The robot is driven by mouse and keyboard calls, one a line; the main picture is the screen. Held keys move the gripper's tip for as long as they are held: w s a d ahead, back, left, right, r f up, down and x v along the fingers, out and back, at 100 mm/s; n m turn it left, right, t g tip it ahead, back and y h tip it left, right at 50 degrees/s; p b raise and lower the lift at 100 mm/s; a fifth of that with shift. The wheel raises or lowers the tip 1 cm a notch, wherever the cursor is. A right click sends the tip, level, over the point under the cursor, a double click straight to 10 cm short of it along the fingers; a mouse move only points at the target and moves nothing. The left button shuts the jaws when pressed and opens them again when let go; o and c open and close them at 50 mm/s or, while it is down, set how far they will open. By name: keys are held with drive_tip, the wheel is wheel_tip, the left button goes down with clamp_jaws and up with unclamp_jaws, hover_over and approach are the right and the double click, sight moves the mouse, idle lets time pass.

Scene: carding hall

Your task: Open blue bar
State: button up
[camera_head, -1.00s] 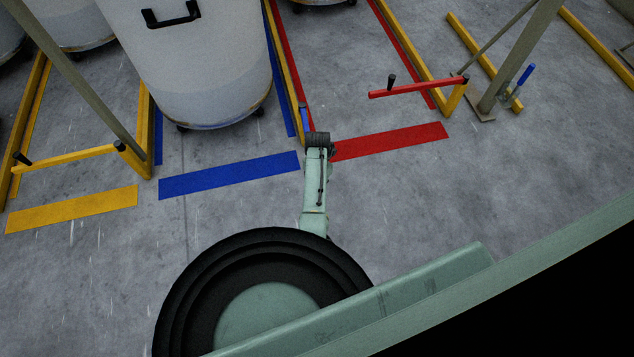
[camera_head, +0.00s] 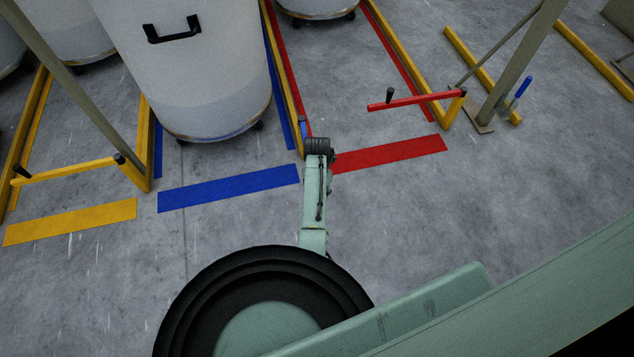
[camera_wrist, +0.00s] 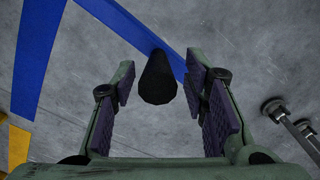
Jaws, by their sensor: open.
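In the wrist view the blue bar (camera_wrist: 125,27) runs diagonally from the top left toward the middle, away from the blue floor strip (camera_wrist: 38,45). Its black upright handle (camera_wrist: 158,80) stands between the fingers of my gripper (camera_wrist: 160,90). The gripper is open, with a purple pad on each side and visible gaps to the handle. The right finger partly hides the bar's end. In the head view my arm covers most of the area where the bar lies, and the handle is not visible there.
A large white bin (camera_head: 190,65) stands behind the blue floor strip (camera_head: 229,187). A yellow bar (camera_head: 65,172) lies to the left and a red bar (camera_head: 415,101) to the right, each with a black handle. A post (camera_head: 520,65) stands at the right. The near floor is bare.

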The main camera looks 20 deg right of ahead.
wheel_tip(320, 180, up, 8)
idle(0.7)
